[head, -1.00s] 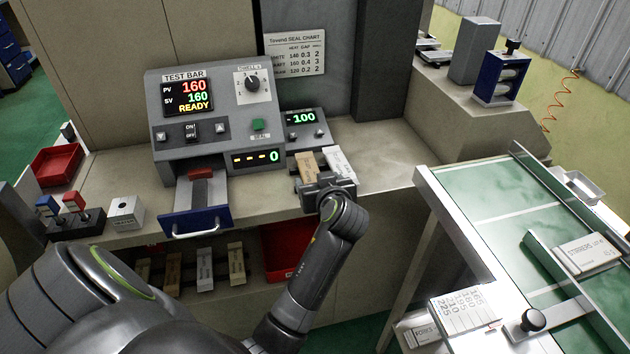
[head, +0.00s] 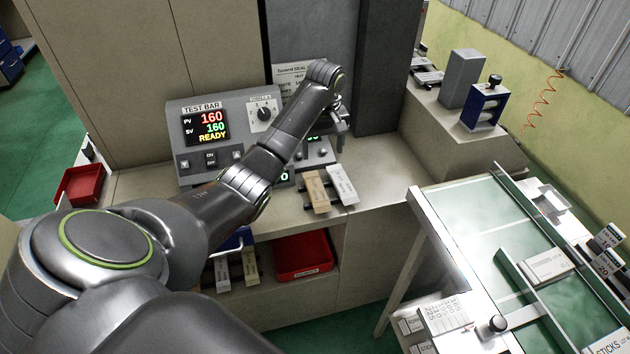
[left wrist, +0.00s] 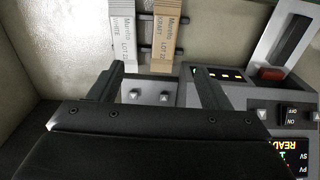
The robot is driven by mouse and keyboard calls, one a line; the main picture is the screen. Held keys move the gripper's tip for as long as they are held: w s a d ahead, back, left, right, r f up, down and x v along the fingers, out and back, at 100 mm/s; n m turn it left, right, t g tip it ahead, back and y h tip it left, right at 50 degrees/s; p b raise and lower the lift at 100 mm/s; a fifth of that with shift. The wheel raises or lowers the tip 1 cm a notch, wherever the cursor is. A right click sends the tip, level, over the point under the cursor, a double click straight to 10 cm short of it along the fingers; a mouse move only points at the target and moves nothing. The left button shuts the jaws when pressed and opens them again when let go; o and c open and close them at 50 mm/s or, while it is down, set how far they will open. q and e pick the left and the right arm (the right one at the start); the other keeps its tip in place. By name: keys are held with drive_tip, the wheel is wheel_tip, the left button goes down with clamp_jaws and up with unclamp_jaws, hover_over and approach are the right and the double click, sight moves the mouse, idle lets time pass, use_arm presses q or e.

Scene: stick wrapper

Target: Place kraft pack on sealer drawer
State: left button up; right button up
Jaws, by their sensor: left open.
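The tan kraft pack (head: 316,192) lies on the counter in front of the small display unit, beside a white pack (head: 343,186) on its right. In the left wrist view the kraft pack (left wrist: 168,38) and the white pack (left wrist: 122,40) lie side by side, labels showing. My left gripper (head: 341,138) is open and empty, raised over the small display unit. In the left wrist view its fingertips (left wrist: 160,72) point toward the near ends of the packs, without touching.
The test bar sealer (head: 215,140) reads 160 and READY. A green-topped table (head: 475,240) stands to the right. The counter right of the packs is clear.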

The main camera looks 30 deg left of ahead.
use_arm(q)
drive_tip(key=r, duration=0.1)
drive_tip(key=b, duration=0.8)
hover_over(319, 195)
wheel_tip(319, 195, down, 8)
drive_tip(key=f, duration=0.3)
drive_tip(key=shift+w+d+f+p, duration=0.1)
drive_tip(key=shift+w+f+p, duration=0.15)
drive_tip(key=shift+w+p, duration=0.1)
drive_tip(key=f, duration=0.1)
drive_tip(key=f+p, duration=0.1)
drive_tip(key=f, duration=0.3)
drive_tip(key=shift+s+a+f, duration=0.15)
drive_tip(key=shift+s+a, duration=0.05)
drive_tip(key=shift+s, duration=0.2)
drive_tip(key=shift+f, duration=0.25)
drive_tip(key=c, duration=1.1)
